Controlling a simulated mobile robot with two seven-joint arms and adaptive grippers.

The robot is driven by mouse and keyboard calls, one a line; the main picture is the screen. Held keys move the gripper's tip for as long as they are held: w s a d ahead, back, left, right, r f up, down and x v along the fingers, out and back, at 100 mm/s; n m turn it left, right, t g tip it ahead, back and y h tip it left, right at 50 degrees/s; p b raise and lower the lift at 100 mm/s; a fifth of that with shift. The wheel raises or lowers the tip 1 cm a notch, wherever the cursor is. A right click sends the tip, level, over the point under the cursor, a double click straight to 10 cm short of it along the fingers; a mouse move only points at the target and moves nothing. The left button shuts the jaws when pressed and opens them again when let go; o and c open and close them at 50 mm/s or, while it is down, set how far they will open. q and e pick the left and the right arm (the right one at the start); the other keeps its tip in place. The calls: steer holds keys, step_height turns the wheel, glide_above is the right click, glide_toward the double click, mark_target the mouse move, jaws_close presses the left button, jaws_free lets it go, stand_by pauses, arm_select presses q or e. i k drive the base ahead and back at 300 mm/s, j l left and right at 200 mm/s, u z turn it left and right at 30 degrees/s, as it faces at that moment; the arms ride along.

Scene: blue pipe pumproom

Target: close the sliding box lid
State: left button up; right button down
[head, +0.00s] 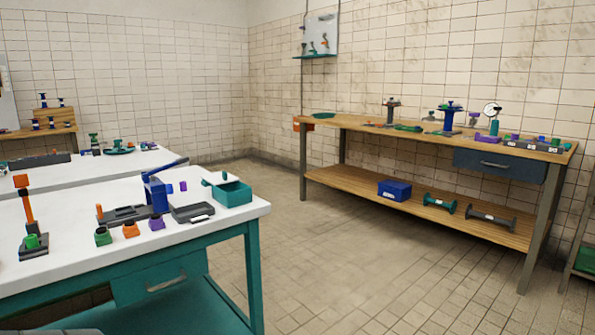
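Neither of my grippers is in view. I cannot tell for sure which thing is the sliding box. A teal box (233,195) with an open top stands at the right corner of the white-topped table, and small teal parts lie beside its left wall. A flat dark grey case (193,213) with a white label lies just left of it. A closed-looking blue box (394,190) with a small label stands on the wooden bench's lower shelf. No sliding lid can be made out clearly.
A wooden bench (350,121) with gauges and fittings stands along the right wall. The tiled floor between them is clear.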

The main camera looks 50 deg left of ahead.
mark_target(219, 174)
steer(key=i, duration=1.75)
steer(key=i+l+u, duration=0.1)
steer(key=i+u, duration=0.35)
steer(key=i+l+u, duration=0.3)
steer(key=i+u, duration=0.15)
steer(key=i, duration=0.1)
